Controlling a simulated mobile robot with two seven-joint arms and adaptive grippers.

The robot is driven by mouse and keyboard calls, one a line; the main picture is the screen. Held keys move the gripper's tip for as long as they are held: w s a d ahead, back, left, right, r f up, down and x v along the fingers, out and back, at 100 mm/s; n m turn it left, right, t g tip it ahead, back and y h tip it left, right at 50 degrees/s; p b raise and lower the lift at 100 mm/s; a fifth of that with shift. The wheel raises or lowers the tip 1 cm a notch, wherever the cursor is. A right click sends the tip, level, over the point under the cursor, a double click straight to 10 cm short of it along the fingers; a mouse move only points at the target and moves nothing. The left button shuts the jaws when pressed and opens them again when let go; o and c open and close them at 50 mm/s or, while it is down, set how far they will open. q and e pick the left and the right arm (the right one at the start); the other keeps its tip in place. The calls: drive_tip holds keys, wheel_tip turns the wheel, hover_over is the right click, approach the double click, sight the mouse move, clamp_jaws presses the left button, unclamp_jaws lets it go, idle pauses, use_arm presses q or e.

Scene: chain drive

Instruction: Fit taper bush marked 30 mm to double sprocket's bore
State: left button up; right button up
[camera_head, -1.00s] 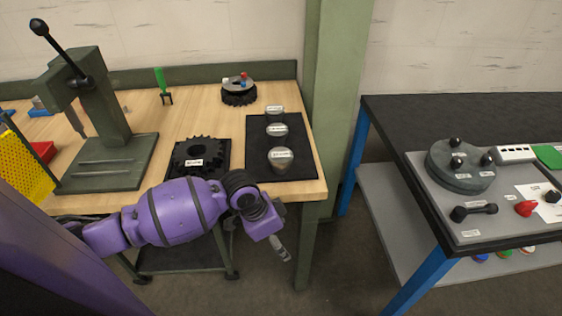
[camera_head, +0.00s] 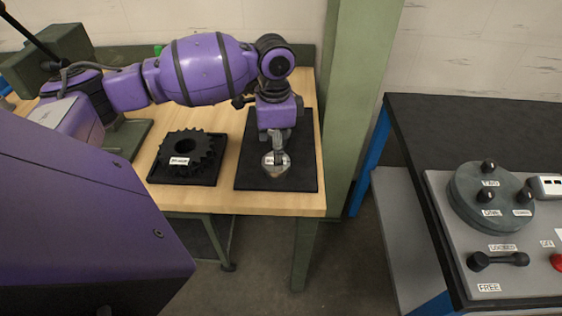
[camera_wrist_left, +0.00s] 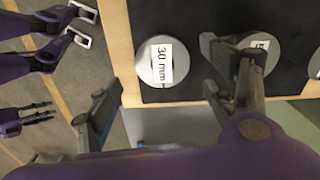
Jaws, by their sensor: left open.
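The taper bush marked 30 mm (camera_wrist_left: 162,62) is a round grey disc with a white label, lying on a black mat (camera_head: 247,175). In the head view a bush (camera_head: 276,163) shows at the mat's near part, under my left gripper (camera_head: 277,147). In the left wrist view my left gripper (camera_wrist_left: 165,100) is open, its two fingers apart on either side of the 30 mm bush's line, with no grip on it. A black toothed sprocket (camera_head: 203,147) with an open bore lies left of the mat; its label is too small to read.
A second labelled bush (camera_wrist_left: 263,45) sits partly behind my right-hand finger, with a third (camera_wrist_left: 315,63) at the picture's edge. A green post (camera_head: 350,120) stands right of the bench. A dark table (camera_head: 430,120) with a control panel stands farther right.

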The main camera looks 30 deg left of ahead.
use_arm(q)
drive_tip(key=shift+s+f, duration=0.3)
drive_tip(key=shift+f, duration=0.45)
drive_tip(key=f, duration=0.3)
drive_tip(key=shift+w+f, duration=0.3)
drive_tip(key=shift+f, duration=0.5)
drive_tip(key=shift+r, duration=0.1)
drive_tip(key=c, duration=1.7)
drive_tip(key=shift+c, duration=0.3)
use_arm(e)
drive_tip(key=shift+s+d, duration=0.1)
drive_tip(key=shift+s, duration=0.15)
use_arm(q)
drive_tip(key=shift+r, duration=0.1)
